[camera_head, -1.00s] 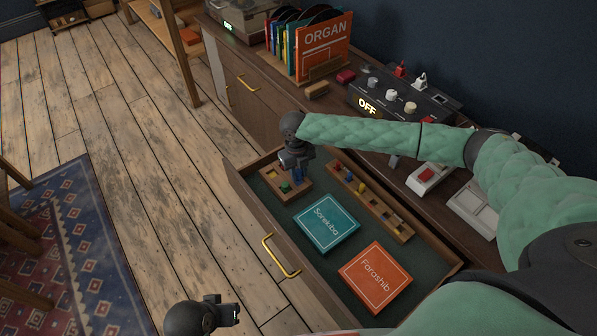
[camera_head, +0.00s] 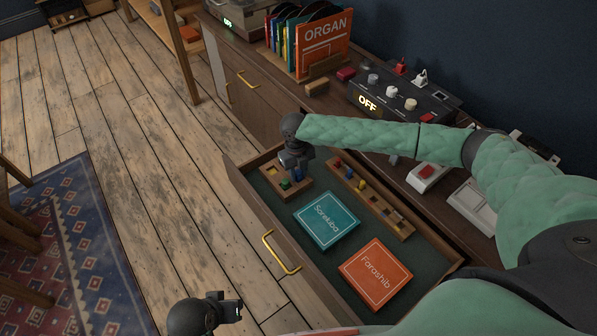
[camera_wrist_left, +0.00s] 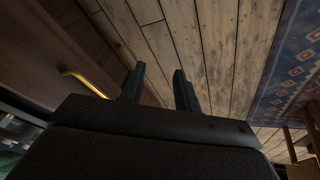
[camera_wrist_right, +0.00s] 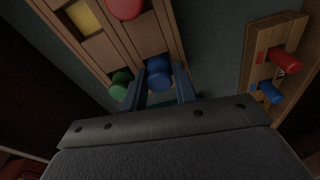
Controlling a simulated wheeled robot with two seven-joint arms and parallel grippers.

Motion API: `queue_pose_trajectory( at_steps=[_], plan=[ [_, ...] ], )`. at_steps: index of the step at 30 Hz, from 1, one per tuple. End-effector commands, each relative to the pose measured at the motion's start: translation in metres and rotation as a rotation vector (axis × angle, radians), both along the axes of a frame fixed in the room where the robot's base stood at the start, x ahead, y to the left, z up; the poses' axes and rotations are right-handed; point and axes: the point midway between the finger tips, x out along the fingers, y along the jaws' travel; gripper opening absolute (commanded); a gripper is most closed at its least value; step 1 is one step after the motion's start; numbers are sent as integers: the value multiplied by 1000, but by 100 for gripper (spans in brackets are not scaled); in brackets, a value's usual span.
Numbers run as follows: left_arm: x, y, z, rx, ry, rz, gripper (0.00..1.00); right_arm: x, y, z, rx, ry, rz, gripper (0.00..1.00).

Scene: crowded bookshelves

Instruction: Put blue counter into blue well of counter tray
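The wooden counter tray (camera_head: 306,191) lies in the open drawer, below my right gripper (camera_head: 296,174). In the right wrist view it shows a yellow square well (camera_wrist_right: 85,17), a red counter (camera_wrist_right: 125,7) and a green counter (camera_wrist_right: 120,84). A blue counter (camera_wrist_right: 158,74) is at the tray's edge, between the fingers of my right gripper (camera_wrist_right: 160,84). The fingers look spread, with narrow gaps beside the counter. The well beneath it is hidden, so I cannot tell how it is seated. My left gripper (camera_wrist_left: 158,72) is open and empty above the floor.
A longer wooden rack (camera_head: 385,208) with red, blue and yellow pieces lies beside the tray. A teal box (camera_head: 327,221) and an orange box (camera_head: 376,273) lie nearer in the drawer (camera_head: 240,188). The cabinet top behind carries records (camera_head: 323,45) and a control panel (camera_head: 405,100).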

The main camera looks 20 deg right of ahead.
Motion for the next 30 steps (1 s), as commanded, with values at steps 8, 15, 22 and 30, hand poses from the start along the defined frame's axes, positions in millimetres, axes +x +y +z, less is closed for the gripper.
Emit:
queue_pose_trajectory(
  at_steps=[8,15,22,30],
  plan=[
    [0,0,0,-1,0,1,32,-3,-2,-6,-5,7,0,51],
    [1,-2,-1,-6,-3,3,32,-3,-2,1,-5,7,0,51],
    [2,-7,-8,-18,-12,0,32,4,0,37,-2,0,0,51],
    [3,-12,-16,-28,-24,-5,32,8,2,72,-1,-2,1,51]
  ],
)
